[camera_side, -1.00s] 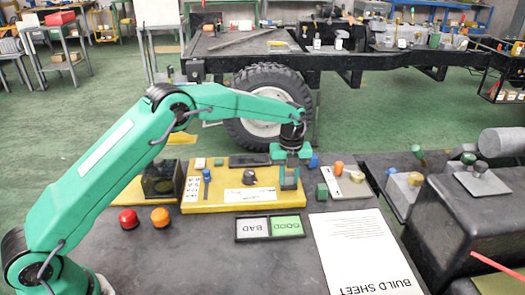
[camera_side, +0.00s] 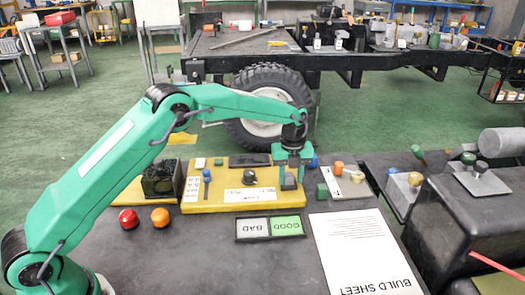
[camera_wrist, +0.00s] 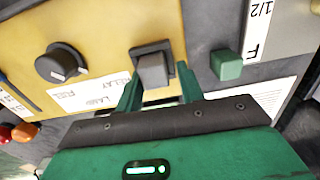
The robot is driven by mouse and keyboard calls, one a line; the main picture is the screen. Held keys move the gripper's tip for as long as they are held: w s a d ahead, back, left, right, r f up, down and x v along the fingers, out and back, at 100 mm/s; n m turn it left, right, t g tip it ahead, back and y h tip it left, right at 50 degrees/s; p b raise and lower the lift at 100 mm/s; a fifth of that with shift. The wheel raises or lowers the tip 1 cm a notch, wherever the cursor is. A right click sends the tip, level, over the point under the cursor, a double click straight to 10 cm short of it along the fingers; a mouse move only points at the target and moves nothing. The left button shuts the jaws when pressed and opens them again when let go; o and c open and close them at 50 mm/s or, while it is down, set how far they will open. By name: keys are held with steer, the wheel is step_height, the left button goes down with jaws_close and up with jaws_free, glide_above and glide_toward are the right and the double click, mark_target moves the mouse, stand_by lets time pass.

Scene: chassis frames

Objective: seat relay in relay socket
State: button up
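The relay, a grey block (camera_wrist: 153,72), stands at the dark square relay socket (camera_wrist: 150,48) on the yellow panel, beside the printed label "RELAY". How deep it sits cannot be told. My gripper (camera_wrist: 159,75) is open, with one green finger on each side of the relay and gaps showing between fingers and block. In the side view my gripper (camera_side: 289,180) is low over the right end of the yellow panel (camera_side: 225,207), with the grey relay (camera_side: 289,182) partly hidden between the fingers.
A dark knob (camera_wrist: 60,63) is left of the relay. A green block (camera_wrist: 226,65) lies right of the panel. Red (camera_side: 128,219) and orange (camera_side: 160,217) buttons, a GOOD/BAD tray (camera_side: 270,239) and a build sheet (camera_side: 365,255) are in front.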

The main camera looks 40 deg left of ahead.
mark_target(289, 176)
step_height(289, 176, up, 12)
steer(key=shift+s+a+r, duration=0.15)
steer(key=shift+s+a, duration=0.05)
stand_by(0.5)
stand_by(0.5)
steer(key=s+a+r+n+t, duration=0.1)
steer(key=s+a+r+n, duration=0.2)
steer(key=s+r+n, duration=0.5)
steer(key=s+a+r+n+t, duration=0.25)
steer(key=s+r+n, duration=0.35)
steer(key=s, duration=0.4)
steer(key=s+a+f+n+t, duration=0.1)
steer(key=s+a+f+n, duration=0.1)
steer(key=s+n, duration=0.4)
steer(key=s+a+f+n+t, duration=0.1)
steer(key=s+f+n, duration=0.3)
steer(key=s, duration=1)
steer(key=a+n, duration=0.1)
steer(key=n, duration=0.2)
